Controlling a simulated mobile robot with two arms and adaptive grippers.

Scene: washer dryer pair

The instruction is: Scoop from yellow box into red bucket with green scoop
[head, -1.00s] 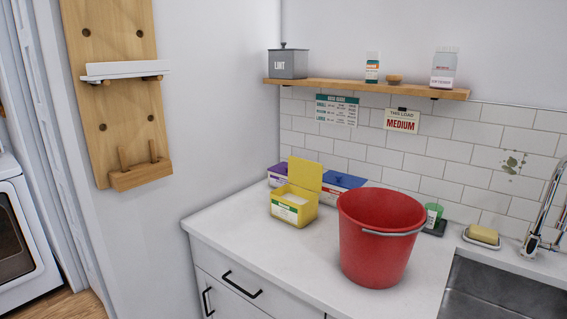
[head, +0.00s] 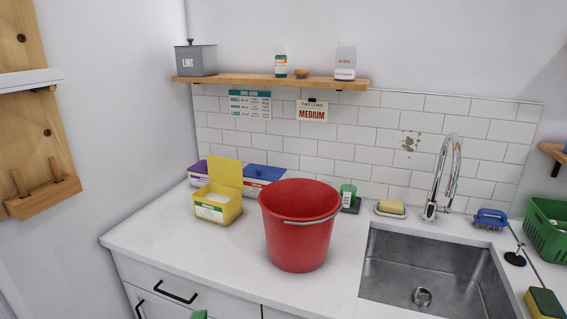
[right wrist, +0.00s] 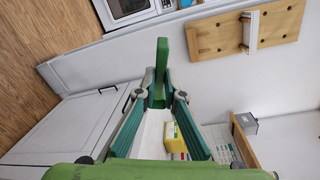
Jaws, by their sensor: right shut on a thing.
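The yellow box (head: 217,206) stands on the counter with its lid raised, and white powder shows inside. It also shows in the right wrist view (right wrist: 175,139). The red bucket (head: 298,235) stands upright and apart to its right, nearer the counter's front. Its inside bottom is hidden. In the right wrist view my right gripper (right wrist: 161,95) is shut on the green scoop (right wrist: 162,62), of which I see an upright green part. A small green tip, probably the scoop (head: 199,314), shows at the head view's bottom edge, in front of the counter. My left gripper is out of view.
Purple-lidded (head: 198,172) and blue-lidded (head: 263,176) boxes stand behind the yellow box. A green-labelled container (head: 348,196) stands behind the bucket. The sink (head: 423,270) and faucet (head: 445,180) are to the right. The counter left of the yellow box is clear.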

